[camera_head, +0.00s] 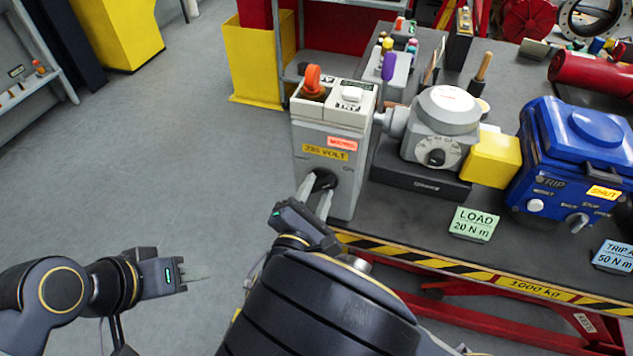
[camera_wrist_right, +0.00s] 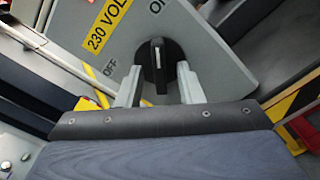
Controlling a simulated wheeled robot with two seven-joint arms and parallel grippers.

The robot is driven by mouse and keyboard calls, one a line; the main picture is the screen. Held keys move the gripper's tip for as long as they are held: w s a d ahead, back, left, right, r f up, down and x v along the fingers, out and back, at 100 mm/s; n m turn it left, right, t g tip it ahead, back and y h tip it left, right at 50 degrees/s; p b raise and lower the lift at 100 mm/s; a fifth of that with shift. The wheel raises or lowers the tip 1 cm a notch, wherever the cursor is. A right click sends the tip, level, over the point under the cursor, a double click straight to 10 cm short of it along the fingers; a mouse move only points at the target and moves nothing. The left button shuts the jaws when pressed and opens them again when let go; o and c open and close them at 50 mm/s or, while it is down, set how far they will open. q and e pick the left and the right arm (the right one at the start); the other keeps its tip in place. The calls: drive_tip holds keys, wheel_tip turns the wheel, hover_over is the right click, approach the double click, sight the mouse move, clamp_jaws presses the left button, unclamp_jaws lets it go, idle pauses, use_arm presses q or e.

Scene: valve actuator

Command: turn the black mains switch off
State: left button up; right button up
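The black mains switch (camera_head: 323,181) is a round knob with a raised grip bar on the front of a grey box (camera_head: 328,205) labelled 230 VOLT. In the right wrist view the switch (camera_wrist_right: 158,62) has a white mark at the upper end of its bar, on the side towards the ON lettering (camera_wrist_right: 157,6); the OFF lettering (camera_wrist_right: 107,67) is at its left. My right gripper (camera_head: 315,196) is open, with one finger on each side of the knob. Contact cannot be told. My left gripper (camera_head: 196,279) is away over the floor at the lower left; its fingers are too indistinct to read.
On the grey bench, a grey actuator (camera_head: 440,135) stands right of the switch box, with a blue actuator (camera_head: 583,155) beyond. An orange mushroom-shaped part (camera_head: 312,78) and a white button (camera_head: 351,95) top the box. A LOAD card (camera_head: 474,225) lies near the striped edge (camera_head: 440,267).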

drive_tip(key=shift+s, duration=0.15)
clamp_jaws()
